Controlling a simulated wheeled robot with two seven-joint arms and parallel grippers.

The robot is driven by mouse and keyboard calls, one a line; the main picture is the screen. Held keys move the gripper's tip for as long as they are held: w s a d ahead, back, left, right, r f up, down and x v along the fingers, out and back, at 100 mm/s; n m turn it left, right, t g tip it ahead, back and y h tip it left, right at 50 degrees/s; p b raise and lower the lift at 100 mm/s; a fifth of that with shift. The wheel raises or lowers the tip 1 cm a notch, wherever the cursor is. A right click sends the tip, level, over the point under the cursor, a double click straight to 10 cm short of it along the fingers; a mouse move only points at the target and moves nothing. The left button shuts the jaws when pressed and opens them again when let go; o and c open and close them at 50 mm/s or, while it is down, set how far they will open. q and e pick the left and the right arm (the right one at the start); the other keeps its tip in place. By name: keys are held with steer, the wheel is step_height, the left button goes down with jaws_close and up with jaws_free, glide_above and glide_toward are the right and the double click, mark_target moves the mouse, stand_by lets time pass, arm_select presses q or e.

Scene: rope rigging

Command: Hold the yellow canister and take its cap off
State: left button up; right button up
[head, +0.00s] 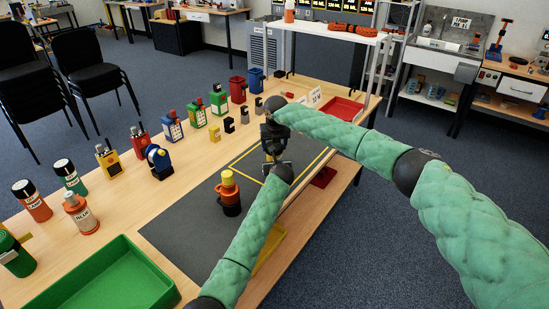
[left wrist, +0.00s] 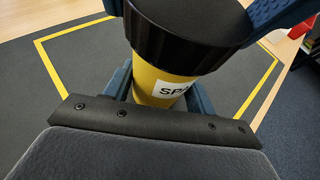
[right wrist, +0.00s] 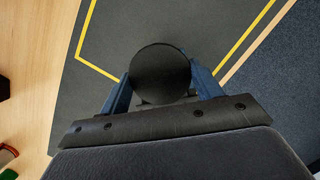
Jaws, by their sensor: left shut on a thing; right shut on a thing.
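The yellow canister (left wrist: 160,82) stands in the left wrist view with a white label, partly cut off, and a wide black cap (left wrist: 185,38) on top. My left gripper (head: 276,160) is shut on the canister's body, with blue fingers on either side below the cap. My right gripper (head: 270,128) is shut on the cap from above; the right wrist view shows the cap's round black top (right wrist: 160,72) between its fingers. The cap sits on the canister, and whether it is loosened cannot be told. In the head view my grippers mostly hide the canister.
A dark container with a yellow top (head: 229,192) stands on the grey mat (head: 185,228), left of my grippers. Several cans and bottles line the table's left side. A green tray (head: 110,270) is at the near left, a red tray (head: 342,110) at the far right.

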steer(key=n, duration=0.3)
steer(key=shift+d+n+y, duration=0.15)
steer(key=shift+n+y, duration=0.25)
steer(key=o, duration=0.8)
steer(key=shift+r, duration=2.45)
